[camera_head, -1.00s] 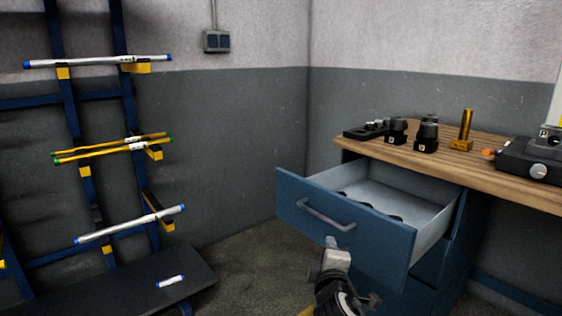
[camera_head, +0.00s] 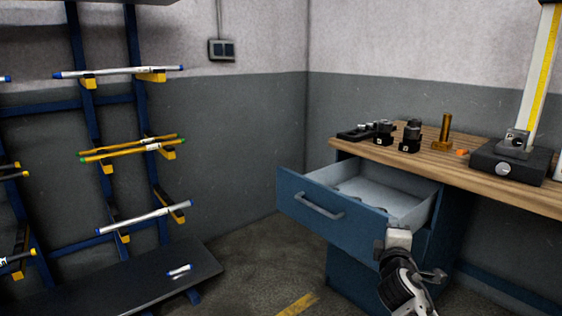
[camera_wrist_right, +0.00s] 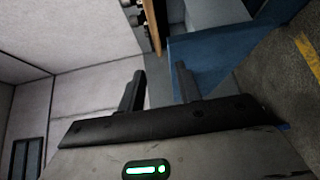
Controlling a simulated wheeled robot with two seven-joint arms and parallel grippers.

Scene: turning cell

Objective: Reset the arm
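My right gripper (camera_head: 397,240) shows in the head view at the lower right, in front of the right end of the open drawer's front. In the right wrist view its two dark fingers (camera_wrist_right: 160,72) stand apart with nothing between them. The blue drawer (camera_head: 330,208) is pulled out, with its grey handle (camera_head: 319,206) to the left of the gripper. A blue cabinet part also shows beyond the fingers in the right wrist view (camera_wrist_right: 205,45). My left gripper is not in view.
A wooden workbench (camera_head: 470,165) above the drawer carries dark tool holders (camera_head: 384,131), a brass piece (camera_head: 445,128) and a height gauge (camera_head: 510,160). A blue rack (camera_head: 142,125) with bars stands at the left. The floor between rack and cabinet is open.

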